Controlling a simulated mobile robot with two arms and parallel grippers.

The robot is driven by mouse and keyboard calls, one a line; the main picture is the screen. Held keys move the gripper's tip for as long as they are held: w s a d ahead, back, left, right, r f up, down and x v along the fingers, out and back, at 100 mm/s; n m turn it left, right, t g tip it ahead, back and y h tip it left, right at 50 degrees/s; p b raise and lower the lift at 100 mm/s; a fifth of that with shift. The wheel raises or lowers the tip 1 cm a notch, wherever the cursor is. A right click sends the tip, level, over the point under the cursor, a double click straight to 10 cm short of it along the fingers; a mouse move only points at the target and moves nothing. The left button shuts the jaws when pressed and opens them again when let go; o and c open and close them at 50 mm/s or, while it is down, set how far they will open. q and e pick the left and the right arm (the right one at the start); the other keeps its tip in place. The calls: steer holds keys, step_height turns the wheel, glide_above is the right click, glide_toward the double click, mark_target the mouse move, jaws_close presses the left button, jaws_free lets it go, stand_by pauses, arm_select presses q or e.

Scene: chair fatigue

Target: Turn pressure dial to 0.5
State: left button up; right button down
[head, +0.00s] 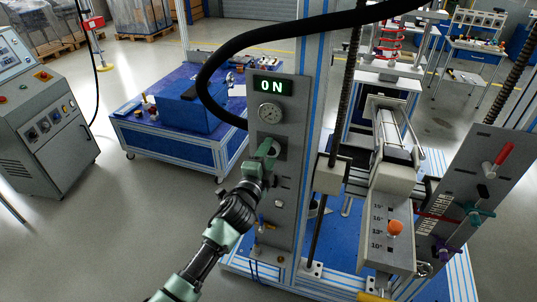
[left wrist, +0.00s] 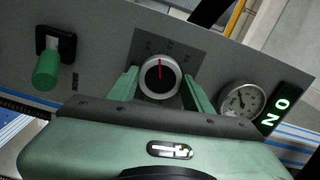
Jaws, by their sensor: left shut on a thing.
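The pressure dial (left wrist: 162,78) is a round knob with a pale rim, a dark face and a red pointer line, on a dark scale plate. My left gripper (head: 267,149) is at the grey panel (head: 285,205), just below the gauge, and hides most of the dial in the head view. In the left wrist view its two green fingers stand on either side of the dial, shut on it. My right gripper is not in view.
A round gauge (head: 270,112) and a lit green ON sign (head: 272,87) sit above the dial. A green handle (left wrist: 47,68) is on the same panel. A thick black hose (head: 210,80) arches over the panel. A grey control cabinet (head: 45,125) stands left on open floor.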

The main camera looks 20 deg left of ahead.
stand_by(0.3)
arm_select(q)
steer(key=o, duration=1.4)
steer(key=s+b, duration=0.1)
steer(key=s, duration=0.7)
steer(key=shift+a, duration=0.15)
steer(key=shift+f, duration=0.1)
